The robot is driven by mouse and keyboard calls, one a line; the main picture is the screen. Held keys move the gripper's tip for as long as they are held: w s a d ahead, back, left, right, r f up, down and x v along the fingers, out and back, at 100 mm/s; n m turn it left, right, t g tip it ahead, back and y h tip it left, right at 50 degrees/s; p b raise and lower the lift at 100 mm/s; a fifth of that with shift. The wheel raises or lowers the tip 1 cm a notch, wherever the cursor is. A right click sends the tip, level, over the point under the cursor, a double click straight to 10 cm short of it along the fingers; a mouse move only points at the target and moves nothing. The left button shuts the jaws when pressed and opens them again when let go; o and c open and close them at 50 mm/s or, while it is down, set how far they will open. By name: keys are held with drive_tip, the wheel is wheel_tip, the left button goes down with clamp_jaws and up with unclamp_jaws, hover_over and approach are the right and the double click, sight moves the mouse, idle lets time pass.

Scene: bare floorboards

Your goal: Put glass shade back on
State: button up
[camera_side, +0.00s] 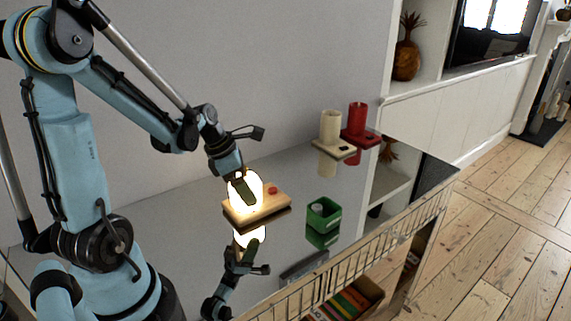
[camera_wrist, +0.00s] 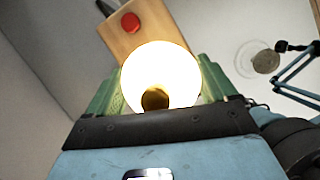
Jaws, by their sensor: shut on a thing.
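The glass shade (camera_side: 236,189) glows bright white at the left end of a wooden lamp base (camera_side: 268,203) with a red button (camera_side: 272,190). My gripper (camera_side: 246,188) reaches down from above, its green fingers shut on the shade. In the wrist view the shade (camera_wrist: 160,70) is a round white glow between the two fingers (camera_wrist: 160,92), with a dark gold opening at its near side. The wooden base (camera_wrist: 140,35) and red button (camera_wrist: 130,22) show beyond it. Glare and the fingers hide the shade's lower edge; I cannot tell whether it is seated.
The tabletop (camera_side: 275,240) is glossy and mirrors things. A green square holder (camera_side: 323,214) stands right of the base. Farther back are a cream cylinder (camera_side: 330,126) and a red cylinder (camera_side: 356,118) on flat stands. A wire-railed edge (camera_side: 345,262) runs along the front.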

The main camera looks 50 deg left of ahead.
drive_tip(key=shift+f, duration=0.45)
idle(0.4)
drive_tip(key=o, duration=0.9)
drive_tip(key=shift+o, duration=0.2)
drive_tip(key=shift+r, duration=3.5)
